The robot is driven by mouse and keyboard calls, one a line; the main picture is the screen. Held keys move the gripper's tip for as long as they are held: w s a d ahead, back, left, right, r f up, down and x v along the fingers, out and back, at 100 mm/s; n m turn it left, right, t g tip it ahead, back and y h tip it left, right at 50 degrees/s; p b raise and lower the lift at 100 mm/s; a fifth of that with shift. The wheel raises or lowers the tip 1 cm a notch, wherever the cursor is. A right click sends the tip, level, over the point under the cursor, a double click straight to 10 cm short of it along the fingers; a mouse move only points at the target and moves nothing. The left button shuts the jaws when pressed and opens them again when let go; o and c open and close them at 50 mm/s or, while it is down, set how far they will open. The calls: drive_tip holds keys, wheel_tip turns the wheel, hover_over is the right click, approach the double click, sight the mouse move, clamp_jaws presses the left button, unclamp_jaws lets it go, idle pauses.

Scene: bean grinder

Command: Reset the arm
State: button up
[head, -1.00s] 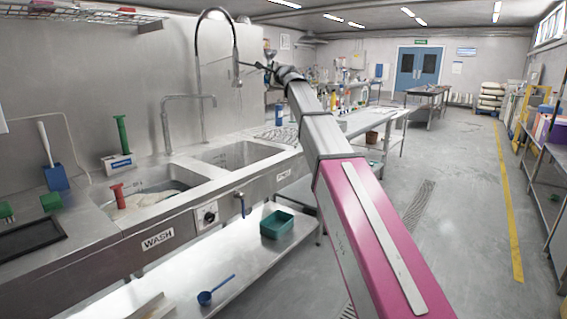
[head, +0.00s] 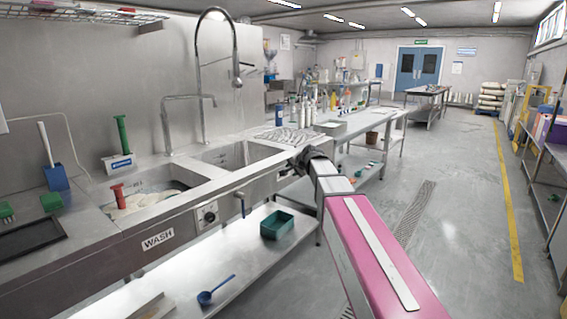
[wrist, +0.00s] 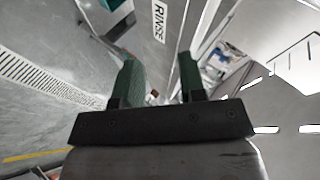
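My arm reaches out from the lower right of the head view, low beside the right end of the sink counter. Its dark wrist end is by the counter's front edge, and the fingers are too small to make out there. In the wrist view, the two green fingers of my gripper (wrist: 162,78) stand apart with nothing held between them. The front panel with the RINSE label (wrist: 159,20) shows beyond the fingers.
The steel counter (head: 115,222) holds a wash basin with a red-handled tool (head: 118,195) and a rinse basin. A teal bin (head: 277,225) and a blue scoop (head: 214,291) lie on the lower shelf. The floor (head: 460,220) to the right is clear.

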drive_tip(key=s+d+f+n+g+h, duration=0.1)
drive_tip(key=s+d+f, duration=0.3)
drive_tip(key=s+f, duration=0.4)
drive_tip(key=s+d+f+n+g+h, duration=0.2)
drive_tip(key=s+d+f+n+g, duration=0.1)
drive_tip(key=s+f, duration=0.5)
wheel_tip(320, 180, down, 4)
drive_tip(key=shift+d+r+g, duration=0.15)
drive_tip(key=shift+d+g, duration=0.35)
drive_tip(key=shift+d, duration=0.1)
drive_tip(key=shift+o, duration=0.8)
drive_tip(key=s+d+f+n+g+h, duration=0.1)
drive_tip(key=s+d+f+g, duration=0.1)
drive_tip(key=s+f, duration=0.3)
drive_tip(key=s+d+f+n+g+h, duration=0.1)
drive_tip(key=s+d+f, duration=0.3)
drive_tip(key=s, duration=0.7)
drive_tip(key=shift+s+d+f+n+g, duration=0.35)
drive_tip(key=shift+f+n+g, duration=0.25)
drive_tip(key=shift+f+g, duration=0.15)
